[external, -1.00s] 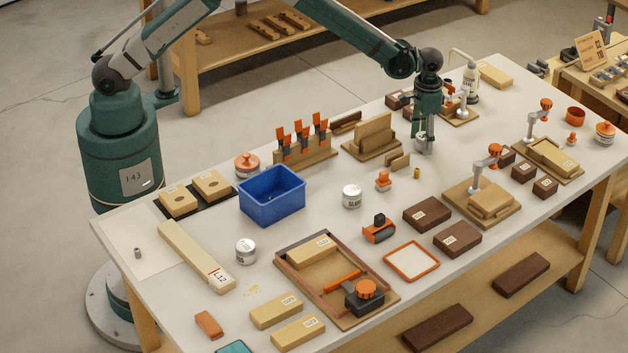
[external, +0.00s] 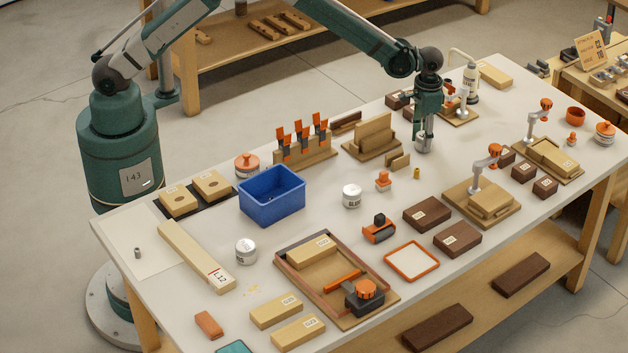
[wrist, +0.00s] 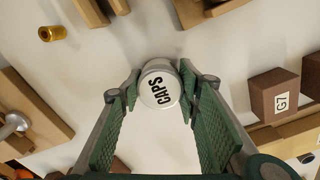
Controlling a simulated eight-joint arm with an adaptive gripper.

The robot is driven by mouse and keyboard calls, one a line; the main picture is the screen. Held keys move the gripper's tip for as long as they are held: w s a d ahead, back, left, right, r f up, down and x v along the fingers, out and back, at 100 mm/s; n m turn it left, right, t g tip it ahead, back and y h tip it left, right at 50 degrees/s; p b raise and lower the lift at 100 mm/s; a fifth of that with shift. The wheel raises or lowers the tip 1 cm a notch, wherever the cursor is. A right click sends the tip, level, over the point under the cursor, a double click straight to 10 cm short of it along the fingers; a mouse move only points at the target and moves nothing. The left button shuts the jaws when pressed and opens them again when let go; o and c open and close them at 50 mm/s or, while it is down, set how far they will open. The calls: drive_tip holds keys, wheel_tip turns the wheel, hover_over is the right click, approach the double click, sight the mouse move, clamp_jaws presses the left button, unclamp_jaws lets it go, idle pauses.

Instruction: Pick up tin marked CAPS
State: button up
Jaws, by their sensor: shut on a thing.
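The tin marked CAPS (wrist: 160,90) is a small round silver-and-white tin with black lettering on its lid. In the wrist view it sits between the green ribbed fingers of my gripper (wrist: 158,80), which touch it on both sides. In the external view my gripper (external: 424,143) points down at the back middle of the bench. There the tin is mostly hidden by the fingers, and I cannot tell whether it is clear of the bench top.
Two similar tins stand elsewhere, one (external: 352,196) right of the blue bin (external: 272,196) and one (external: 246,251) in front of it. A tan wooden stand (external: 372,137) is left of my gripper. A brown block marked G7 (wrist: 274,95) lies close by. A brass piece (wrist: 52,33) stands nearby.

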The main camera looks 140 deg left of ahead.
wheel_tip(320, 180, up, 10)
drive_tip(key=shift+f+p, duration=0.15)
drive_tip(key=shift+p, duration=0.45)
